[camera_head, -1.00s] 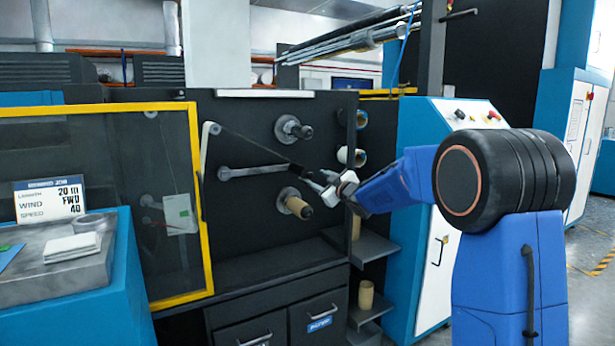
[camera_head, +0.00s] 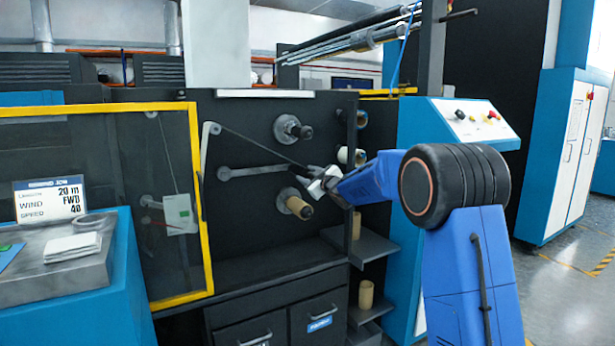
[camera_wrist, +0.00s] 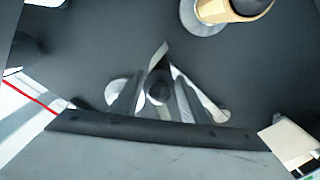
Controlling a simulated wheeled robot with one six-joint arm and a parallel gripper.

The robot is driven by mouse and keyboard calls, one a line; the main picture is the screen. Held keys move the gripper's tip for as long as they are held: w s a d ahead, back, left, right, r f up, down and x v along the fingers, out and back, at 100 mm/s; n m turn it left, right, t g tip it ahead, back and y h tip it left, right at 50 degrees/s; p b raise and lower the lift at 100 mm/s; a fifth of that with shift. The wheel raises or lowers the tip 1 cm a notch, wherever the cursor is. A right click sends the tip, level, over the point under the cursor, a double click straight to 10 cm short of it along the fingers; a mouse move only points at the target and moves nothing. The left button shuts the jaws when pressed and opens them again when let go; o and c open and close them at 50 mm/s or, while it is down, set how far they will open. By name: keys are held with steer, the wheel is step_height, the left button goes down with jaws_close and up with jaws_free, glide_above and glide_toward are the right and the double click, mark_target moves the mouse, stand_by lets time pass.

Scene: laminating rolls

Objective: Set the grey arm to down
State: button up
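The grey arm (camera_head: 255,171) lies nearly level on the dark machine panel, its round pivot at the left end. Its right end runs up to my gripper (camera_head: 301,172), which partly hides it. In the wrist view my gripper (camera_wrist: 160,68) has its two silver fingers spread, one on either side of a dark round part (camera_wrist: 158,88). I cannot tell whether the fingers touch it or whether it belongs to the grey arm.
A chuck (camera_head: 290,129) sticks out above the grey arm, and a brown core (camera_head: 299,208) sits just below my gripper. A film web (camera_head: 250,142) slopes down towards my gripper. A yellow-framed guard (camera_head: 196,200) stands left. Shelves (camera_head: 362,246) lie below right.

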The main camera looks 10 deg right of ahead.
jaws_close()
steer(key=f+m, duration=0.1)
steer(key=f, duration=0.2)
steer(key=a+f+m, duration=0.1)
steer(key=f+m, duration=0.1)
steer(key=f, duration=0.2)
steer(key=a+f+m, duration=0.1)
steer(key=f, duration=0.2)
steer(key=shift+s+f, duration=0.25)
steer(key=shift+s, duration=0.05)
steer(key=shift+o, duration=1)
jaws_free()
steer(key=v, duration=1.7)
steer(key=shift+s, duration=0.2)
steer(key=shift+d+r+m, duration=0.1)
steer(key=shift+d+m, duration=0.05)
steer(key=shift+m, duration=0.15)
